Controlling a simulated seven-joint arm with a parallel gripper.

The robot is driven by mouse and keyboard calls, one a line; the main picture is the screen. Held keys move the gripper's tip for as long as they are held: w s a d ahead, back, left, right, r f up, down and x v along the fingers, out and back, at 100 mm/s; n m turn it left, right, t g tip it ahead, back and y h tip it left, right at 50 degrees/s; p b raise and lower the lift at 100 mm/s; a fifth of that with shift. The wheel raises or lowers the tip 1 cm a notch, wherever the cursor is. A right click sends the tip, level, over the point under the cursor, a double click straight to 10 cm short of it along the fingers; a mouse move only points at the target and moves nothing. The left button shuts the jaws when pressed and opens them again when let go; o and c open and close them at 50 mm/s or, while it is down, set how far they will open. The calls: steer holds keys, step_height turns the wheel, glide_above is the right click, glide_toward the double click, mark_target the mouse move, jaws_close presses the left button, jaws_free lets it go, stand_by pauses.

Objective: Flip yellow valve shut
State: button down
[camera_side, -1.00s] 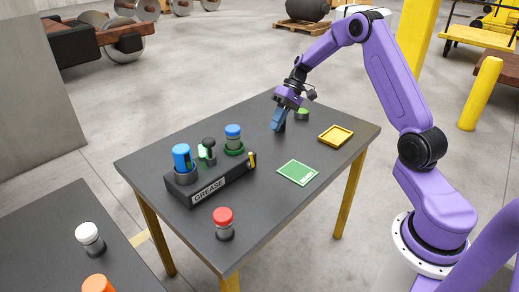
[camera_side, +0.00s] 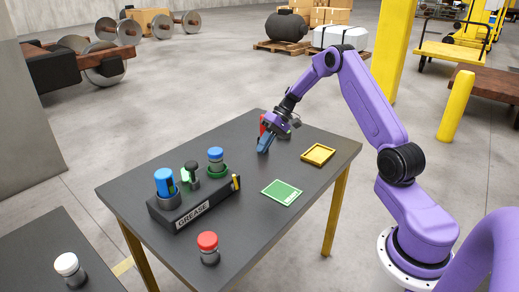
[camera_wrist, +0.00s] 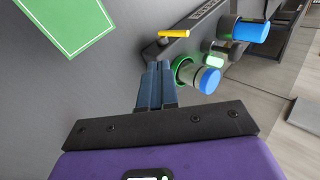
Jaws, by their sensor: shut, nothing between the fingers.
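The yellow valve handle (camera_side: 236,182) is a short bar at the right end of the dark grease block (camera_side: 160,215). In the side view it stands roughly upright against the block's end. In the wrist view the yellow handle (camera_wrist: 174,33) lies crosswise, just beyond my fingertips. My gripper (camera_side: 262,150) is over the table's far part, behind and to the right of the block, apart from the handle. Its blue fingers are together and empty, pointing down. The closed fingertips (camera_wrist: 158,66) also show in the wrist view.
Blue-capped canisters (camera_side: 164,181) (camera_side: 216,154) stand at the block, the nearer in a grey cup, the other in a green ring. A red-capped canister (camera_side: 208,241) stands in front. A green card (camera_side: 282,192) and yellow tray (camera_side: 318,154) lie right. A red object (camera_side: 262,124) is behind my gripper.

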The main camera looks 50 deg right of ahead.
mark_target(235, 182)
steer(key=a+r+x, duration=0.1)
steer(key=x, duration=0.9)
steer(key=shift+w+a, duration=0.25)
steer(key=shift+a, duration=0.45)
